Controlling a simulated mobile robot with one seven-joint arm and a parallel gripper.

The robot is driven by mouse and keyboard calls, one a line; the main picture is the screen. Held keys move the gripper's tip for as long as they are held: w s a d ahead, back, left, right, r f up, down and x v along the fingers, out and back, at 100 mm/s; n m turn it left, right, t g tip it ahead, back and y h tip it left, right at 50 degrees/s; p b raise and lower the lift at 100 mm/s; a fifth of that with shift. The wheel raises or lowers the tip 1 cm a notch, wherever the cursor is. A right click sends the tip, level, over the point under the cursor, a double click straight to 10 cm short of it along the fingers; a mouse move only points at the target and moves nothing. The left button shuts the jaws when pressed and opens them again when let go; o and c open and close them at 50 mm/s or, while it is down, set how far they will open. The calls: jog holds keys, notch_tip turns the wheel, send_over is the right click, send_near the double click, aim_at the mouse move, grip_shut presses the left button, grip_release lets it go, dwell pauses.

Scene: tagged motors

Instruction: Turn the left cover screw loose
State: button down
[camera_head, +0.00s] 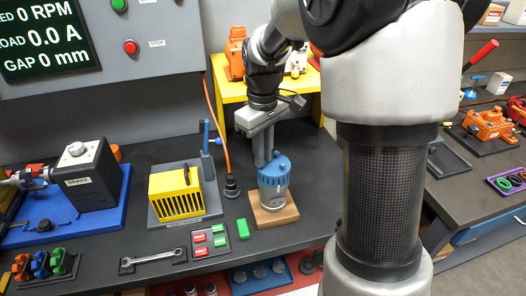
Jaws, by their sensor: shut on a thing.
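A silver cylindrical motor with a blue cover (281,169) stands upright on a wooden block (258,216). My gripper (263,163) points down from above, with its fingers at the left side of the blue cover. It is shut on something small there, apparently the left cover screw. The fingers hide the screw, and how far it is turned cannot be seen. A small blue knob or screw head (282,157) shows on top of the cover to the right of the fingers.
A yellow slotted guard (174,192) on a grey plate stands left of the motor. A wrench (152,258) lies at the front. My arm covers the right-centre.

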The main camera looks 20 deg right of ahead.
jog(key=n, duration=0.2)
jog(key=n+p, duration=0.1)
jog(key=n, duration=0.1)
jog(key=shift+s+f+n, duration=0.15)
jog(key=shift+s+n, duration=0.05)
jog(key=shift+n, duration=0.1)
jog(key=n+p, duration=0.1)
jog(key=n, duration=0.3)
jog(key=shift+f, duration=0.1)
jog(key=shift+n, duration=0.3)
dwell(0.3)
jog(key=c, duration=1.7)
grip_release()
jog(key=shift+w, duration=0.1)
jog(key=shift+c, duration=0.2)
jog(key=shift+r, duration=0.2)
jog(key=shift+w+r, duration=0.1)
jog(key=shift+r, duration=0.1)
notch_tip(320, 180, up, 17)
jog(key=p, duration=0.1)
